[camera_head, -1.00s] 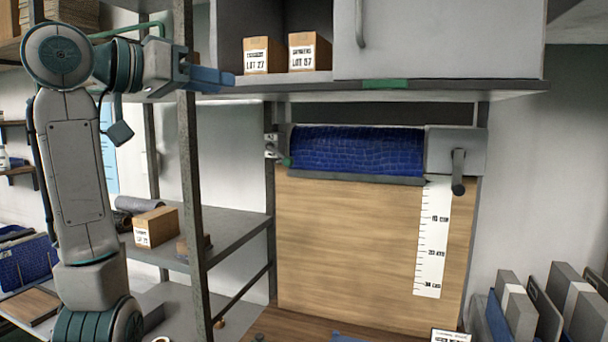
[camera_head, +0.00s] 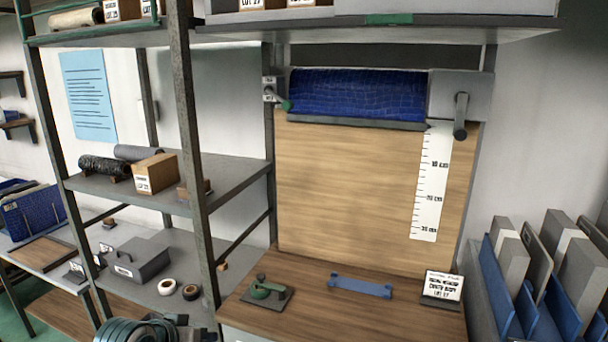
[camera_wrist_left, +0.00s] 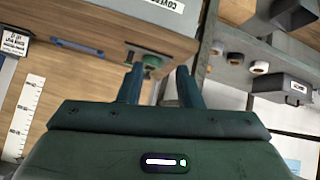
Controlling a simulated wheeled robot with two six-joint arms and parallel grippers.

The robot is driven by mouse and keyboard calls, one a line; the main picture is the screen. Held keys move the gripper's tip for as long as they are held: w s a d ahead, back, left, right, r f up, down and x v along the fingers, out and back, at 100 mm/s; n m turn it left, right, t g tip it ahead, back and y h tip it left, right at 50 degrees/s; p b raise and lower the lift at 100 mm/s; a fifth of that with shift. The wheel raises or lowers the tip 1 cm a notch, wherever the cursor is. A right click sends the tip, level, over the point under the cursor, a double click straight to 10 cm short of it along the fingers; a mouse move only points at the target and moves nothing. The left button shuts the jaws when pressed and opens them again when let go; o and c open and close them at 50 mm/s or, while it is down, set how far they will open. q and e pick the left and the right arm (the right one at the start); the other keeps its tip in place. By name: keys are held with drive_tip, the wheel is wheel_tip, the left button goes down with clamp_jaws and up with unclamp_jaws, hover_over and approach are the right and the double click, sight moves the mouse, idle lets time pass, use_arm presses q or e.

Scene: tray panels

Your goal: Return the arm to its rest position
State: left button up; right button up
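Only a rounded teal and grey joint of my left arm (camera_head: 140,330) shows at the bottom left edge of the head view. My left gripper (camera_wrist_left: 160,86) shows in the left wrist view, its two blue fingers apart with nothing held between them. Behind the fingers are the wooden bench top and a small green-handled tool, apart from the fingers. The rest of the left arm is out of the head view. My right gripper is in neither view.
A metal shelf rack (camera_head: 235,170) stands at left, with a box (camera_head: 155,173) and tape rolls (camera_head: 167,287). The bench (camera_head: 310,300) holds the green-handled tool (camera_head: 265,290), a blue bracket (camera_head: 360,286) and a label stand (camera_head: 442,288). A blue roll (camera_head: 357,95) hangs above the wooden panel.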

use_arm(q)
drive_tip(key=s+a+f+g+y, duration=0.1)
drive_tip(key=s+a+f+g, duration=0.1)
drive_tip(key=s+f, duration=0.6)
drive_tip(key=s+a+f+g+y, duration=0.15)
drive_tip(key=s+f, duration=0.25)
drive_tip(key=s, duration=0.8)
drive_tip(key=s+a+f+g+y, duration=0.2)
drive_tip(key=s+f, duration=0.4)
drive_tip(key=s, duration=0.4)
drive_tip(key=s+a+f+g, duration=0.1)
drive_tip(key=a+f, duration=0.2)
drive_tip(key=f, duration=2.9)
drive_tip(key=s+a+f+n+g, duration=0.1)
drive_tip(key=s+f, duration=1.6)
drive_tip(key=shift+s, duration=0.35)
